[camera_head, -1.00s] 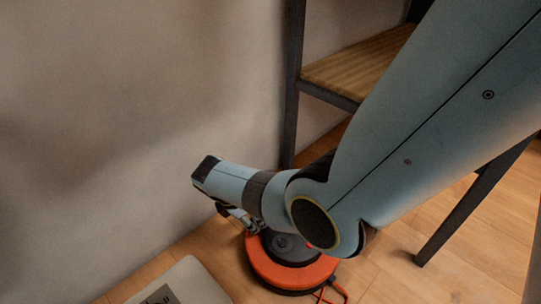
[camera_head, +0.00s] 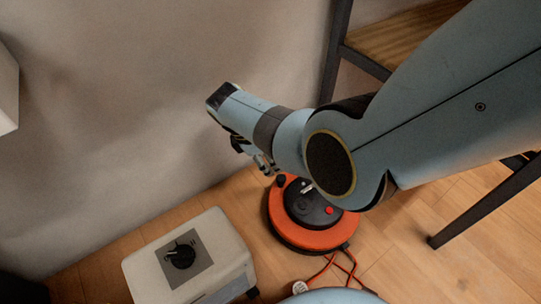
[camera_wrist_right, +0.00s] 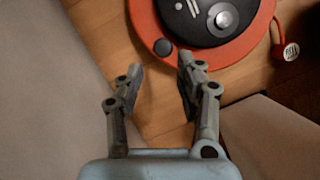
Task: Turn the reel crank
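The reel is an orange disc (camera_head: 284,229) with a dark hub, on the wooden floor. A small black knob (camera_head: 281,181) stands on its rim, apparently the crank handle. My right gripper (camera_head: 263,163) reaches in from the right beside the knob, on the wall side. In the right wrist view the reel (camera_wrist_right: 250,43) is at the top and the black knob (camera_wrist_right: 163,47) sits just beyond my fingertips (camera_wrist_right: 160,69). The fingers are spread with nothing between them. The forearm hides part of the reel's right side in the head view. My left gripper is not in view.
A cream box (camera_head: 226,238) with a black dial (camera_head: 181,256) stands left of the reel. Red cables (camera_head: 333,268) run from the reel toward the front. A dark-legged wooden shelf (camera_head: 395,45) is behind my arm. A plain wall (camera_head: 150,110) bounds the left.

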